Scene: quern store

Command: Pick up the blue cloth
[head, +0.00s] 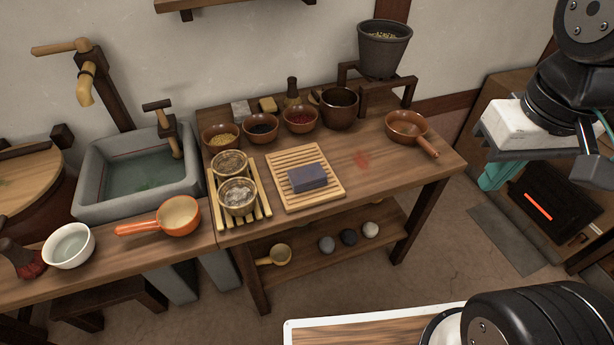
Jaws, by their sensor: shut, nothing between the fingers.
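The blue cloth (307,178) looks like a folded, dark blue-violet block. It lies flat on a slatted wooden board (284,158) in the middle of the workbench. My gripper (491,180), with a white body and teal fingers, hangs at the right of the head view. It is shut and empty, past the right end of the bench and well apart from the cloth. Its fingertips are small and partly hidden here.
Two bowls on a slatted rack (217,213) stand left of the board. Several brown bowls line the back, with a grey pot (383,52) on a stand. A handled brown bowl (405,128) stands at the right. A stone basin (95,170) is at left.

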